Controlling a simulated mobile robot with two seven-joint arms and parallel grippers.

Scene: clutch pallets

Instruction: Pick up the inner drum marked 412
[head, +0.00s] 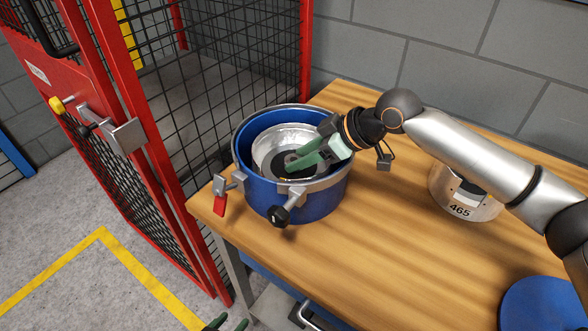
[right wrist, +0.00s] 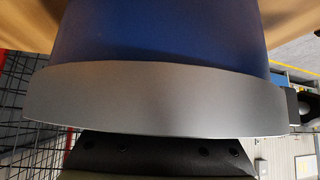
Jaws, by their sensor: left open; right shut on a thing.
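A silver inner drum (head: 268,143) sits inside a blue outer drum (head: 300,207) with a grey rim band, near the left edge of the wooden table. Its number does not show from here, so I cannot read 412. My right gripper (head: 295,164), with green fingers, reaches down into the silver drum and is shut at its dark middle part; the exact grip is partly hidden by the fingers. The right wrist view shows the blue drum's wall and grey band (right wrist: 160,100) close up. My left gripper (head: 227,325) is open at the bottom edge, mostly out of frame, apart from the drums.
Another silver drum marked 465 (head: 462,203) stands on the table (head: 390,250) behind my right arm. A blue round lid-like thing (head: 545,305) lies at the lower right. A red mesh cage (head: 135,135) with its door stands close at the left. The middle of the table is clear.

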